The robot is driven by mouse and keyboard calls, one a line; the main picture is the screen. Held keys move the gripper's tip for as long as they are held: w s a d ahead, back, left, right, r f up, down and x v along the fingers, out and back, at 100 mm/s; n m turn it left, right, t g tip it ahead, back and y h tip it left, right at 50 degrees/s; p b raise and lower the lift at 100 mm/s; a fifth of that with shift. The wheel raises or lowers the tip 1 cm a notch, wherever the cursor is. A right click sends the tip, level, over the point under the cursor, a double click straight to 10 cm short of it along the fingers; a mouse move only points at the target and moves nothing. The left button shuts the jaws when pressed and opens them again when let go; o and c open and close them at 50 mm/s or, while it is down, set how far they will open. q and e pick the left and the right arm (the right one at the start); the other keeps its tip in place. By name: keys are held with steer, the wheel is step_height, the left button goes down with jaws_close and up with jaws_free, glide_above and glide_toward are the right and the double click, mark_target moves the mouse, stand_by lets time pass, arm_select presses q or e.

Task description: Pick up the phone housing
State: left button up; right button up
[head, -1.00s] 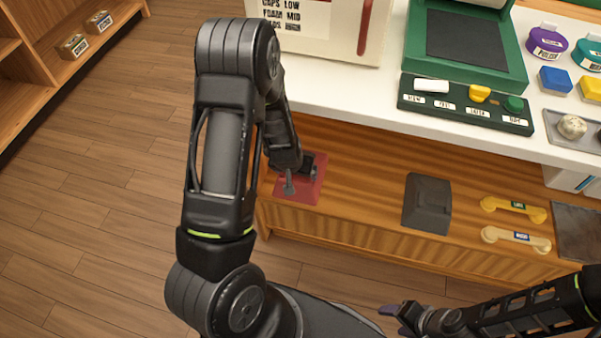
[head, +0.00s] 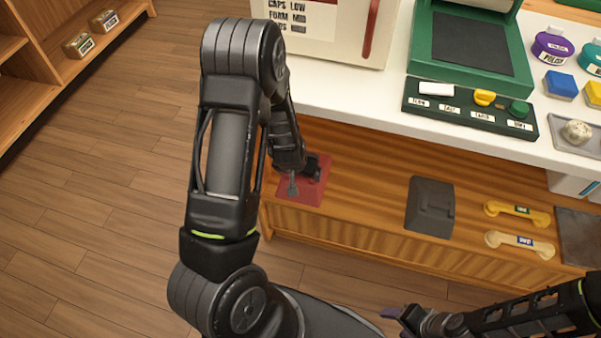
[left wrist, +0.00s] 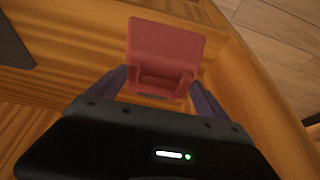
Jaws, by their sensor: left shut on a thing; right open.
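A red phone housing (head: 309,194) is at the left end of the wooden lower shelf. My left gripper (head: 305,178) reaches down over it from the left and is shut on its raised middle part. The left wrist view shows the red housing (left wrist: 166,45) with its raised cradle part between the two dark fingers (left wrist: 158,88). I cannot tell whether it touches the wood. A dark grey phone housing (head: 430,205) lies apart on the same shelf, to the right. My right gripper (head: 396,318) is open and empty at the bottom of the head view.
Two handsets, yellow (head: 517,212) and cream (head: 519,243), lie right of the grey housing. Above the shelf, the white counter (head: 345,100) overhangs, with a labelled dark strip (head: 470,112) and a green machine (head: 470,45). Bare wood separates the two housings.

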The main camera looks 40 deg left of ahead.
arm_select(q)
steer(key=shift+r+p, duration=0.55)
steer(key=shift+r, duration=1.1)
steer(key=s+d+p, duration=0.3)
steer(key=s+p, duration=0.1)
steer(key=s, duration=0.4)
steer(key=s+d+p, duration=0.3)
steer(key=s+p, duration=0.2)
steer(key=s, duration=0.4)
steer(key=shift+w+d, duration=0.1)
